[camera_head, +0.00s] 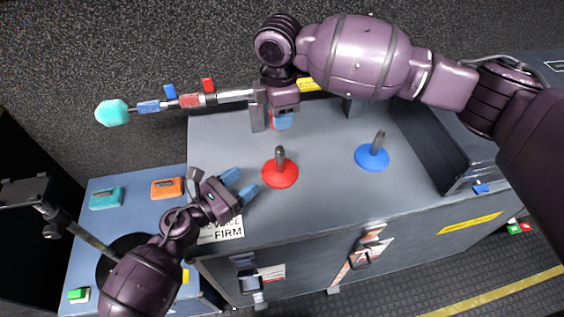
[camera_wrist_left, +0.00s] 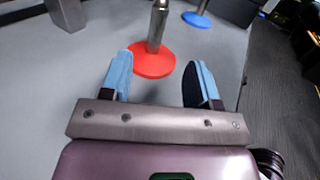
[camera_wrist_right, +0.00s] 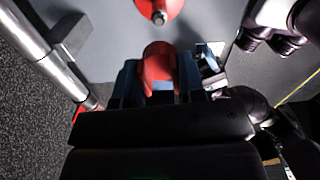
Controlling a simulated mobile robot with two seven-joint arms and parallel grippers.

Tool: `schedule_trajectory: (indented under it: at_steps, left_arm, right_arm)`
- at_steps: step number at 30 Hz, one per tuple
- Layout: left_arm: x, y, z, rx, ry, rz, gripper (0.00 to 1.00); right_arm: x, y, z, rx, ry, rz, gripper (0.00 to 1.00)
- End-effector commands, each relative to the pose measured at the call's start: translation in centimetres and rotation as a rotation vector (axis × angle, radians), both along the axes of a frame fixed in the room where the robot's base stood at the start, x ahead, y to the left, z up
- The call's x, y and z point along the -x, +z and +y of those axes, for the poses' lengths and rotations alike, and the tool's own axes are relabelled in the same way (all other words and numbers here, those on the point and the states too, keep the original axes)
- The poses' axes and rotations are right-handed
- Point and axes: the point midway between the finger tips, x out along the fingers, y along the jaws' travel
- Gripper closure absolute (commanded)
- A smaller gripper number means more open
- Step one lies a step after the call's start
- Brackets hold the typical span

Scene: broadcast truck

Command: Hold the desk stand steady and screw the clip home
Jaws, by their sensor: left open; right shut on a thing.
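The red desk stand (camera_head: 280,174) stands upright on the grey case top, its metal post pointing up. It also shows ahead of the left fingers in the left wrist view (camera_wrist_left: 152,62). My left gripper (camera_head: 244,186) is open, low and left of the stand, its blue fingertips short of the base. My right gripper (camera_head: 281,122) is shut on a red clip (camera_wrist_right: 158,64), behind and above the stand; its fingers hide part of the clip. The stand's post top (camera_wrist_right: 159,17) shows beyond the clip in the right wrist view, apart from it.
A blue desk stand (camera_head: 372,157) stands to the right. A boom pole with a teal tip (camera_head: 112,113) and coloured clips lies across a grey bracket (camera_head: 258,108) at the back left. A printed card (camera_head: 222,230) is at the front edge. Teal (camera_head: 106,197) and orange (camera_head: 167,188) boxes sit left.

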Motion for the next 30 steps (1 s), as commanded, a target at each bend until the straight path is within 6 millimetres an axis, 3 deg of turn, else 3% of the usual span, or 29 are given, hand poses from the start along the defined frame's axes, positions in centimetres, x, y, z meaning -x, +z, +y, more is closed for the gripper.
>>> schedule_trajectory:
  at_steps: [17, 30]
  left_arm:
    - [-0.4, 0.0, -0.3, -0.016, 0.002, -0.020, 0.44]
    - [-4.6, 0.1, -5.0, -0.014, 0.002, -0.020, 0.44]
  right_arm:
    - [0.0, 0.0, 0.0, 0.000, -0.017, 0.000, 0.89]
    - [0.0, 0.0, 0.0, 0.000, -0.017, 0.000, 0.89]
